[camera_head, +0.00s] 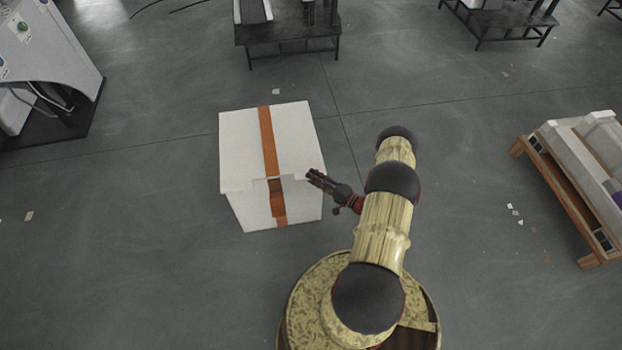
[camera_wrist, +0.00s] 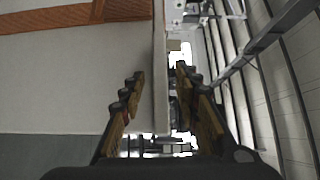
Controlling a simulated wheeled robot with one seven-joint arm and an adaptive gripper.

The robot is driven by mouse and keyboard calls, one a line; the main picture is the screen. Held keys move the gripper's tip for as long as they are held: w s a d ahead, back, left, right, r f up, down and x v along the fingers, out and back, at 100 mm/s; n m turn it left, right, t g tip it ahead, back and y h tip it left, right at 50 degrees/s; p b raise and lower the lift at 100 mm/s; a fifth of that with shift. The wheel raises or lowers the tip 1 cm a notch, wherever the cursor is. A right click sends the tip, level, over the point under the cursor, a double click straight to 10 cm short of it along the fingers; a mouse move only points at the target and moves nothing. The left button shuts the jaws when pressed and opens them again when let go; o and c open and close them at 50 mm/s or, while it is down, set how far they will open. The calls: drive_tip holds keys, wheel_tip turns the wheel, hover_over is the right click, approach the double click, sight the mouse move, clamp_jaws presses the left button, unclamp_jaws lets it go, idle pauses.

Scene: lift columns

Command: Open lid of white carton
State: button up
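The white carton (camera_head: 240,150) stands on the floor left of my arm in the head view. Its lid looks shut, and an orange-brown strip (camera_head: 268,140) runs across the lid and down the front. My gripper (camera_head: 313,177) is at the lid's front right corner. In the wrist view my gripper (camera_wrist: 161,76) is open, with its fingers apart. The thin white edge of the lid (camera_wrist: 160,100) reaches between them, and the carton's front face (camera_wrist: 70,85) fills the left. I cannot tell whether either finger touches the lid.
A wooden pallet with grey-white items (camera_head: 560,190) is at the right. A dark table (camera_head: 285,30) stands behind the carton. A white machine (camera_head: 45,50) is at the upper left.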

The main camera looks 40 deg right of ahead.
drive_tip(key=shift+x, duration=0.8)
drive_tip(key=c, duration=0.3)
clamp_jaws()
